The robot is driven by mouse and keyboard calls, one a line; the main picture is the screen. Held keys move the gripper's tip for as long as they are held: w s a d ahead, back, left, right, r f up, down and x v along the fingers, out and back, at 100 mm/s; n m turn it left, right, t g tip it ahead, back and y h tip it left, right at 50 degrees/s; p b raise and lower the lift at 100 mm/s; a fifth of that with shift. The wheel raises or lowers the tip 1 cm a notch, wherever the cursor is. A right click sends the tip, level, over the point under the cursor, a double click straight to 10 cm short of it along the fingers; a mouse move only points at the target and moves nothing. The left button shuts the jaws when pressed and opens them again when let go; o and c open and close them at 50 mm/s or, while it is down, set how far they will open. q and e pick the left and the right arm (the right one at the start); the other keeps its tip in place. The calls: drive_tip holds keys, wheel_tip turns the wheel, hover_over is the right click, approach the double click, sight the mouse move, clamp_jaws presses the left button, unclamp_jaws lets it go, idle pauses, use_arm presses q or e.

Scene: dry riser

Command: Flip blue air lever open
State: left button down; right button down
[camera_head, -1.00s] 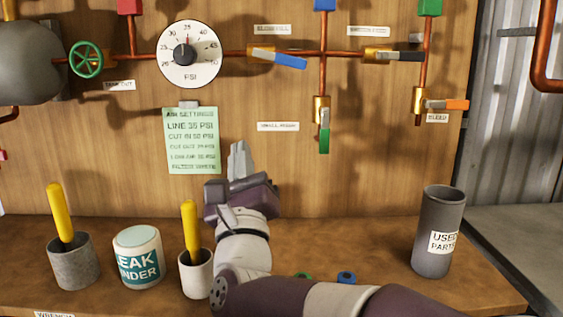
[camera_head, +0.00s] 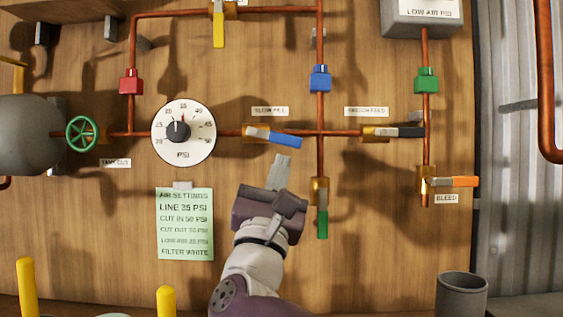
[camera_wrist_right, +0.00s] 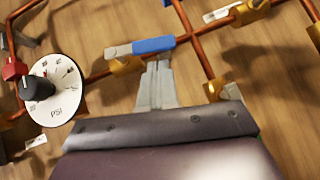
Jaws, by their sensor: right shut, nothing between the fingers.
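The blue air lever (camera_head: 284,139) sits on a brass valve on the horizontal copper pipe, right of the round PSI gauge. Its handle points right and tilts slightly down. It also shows in the right wrist view (camera_wrist_right: 154,45), just beyond my fingertips. My right gripper (camera_head: 279,167) is shut and empty, just below the blue handle. In the right wrist view its fingertips (camera_wrist_right: 158,66) come close under the handle; I cannot tell whether they touch it. My left gripper is not in view.
The PSI gauge (camera_head: 183,132) is left of the lever. A green lever (camera_head: 322,224) hangs at lower right, close to my right gripper. A black lever (camera_head: 411,132) and an orange lever (camera_head: 461,182) are farther right. A green notice (camera_head: 185,224) hangs below the gauge.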

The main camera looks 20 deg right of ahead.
drive_tip(key=shift+d+r, duration=0.15)
drive_tip(key=shift+r, duration=0.4)
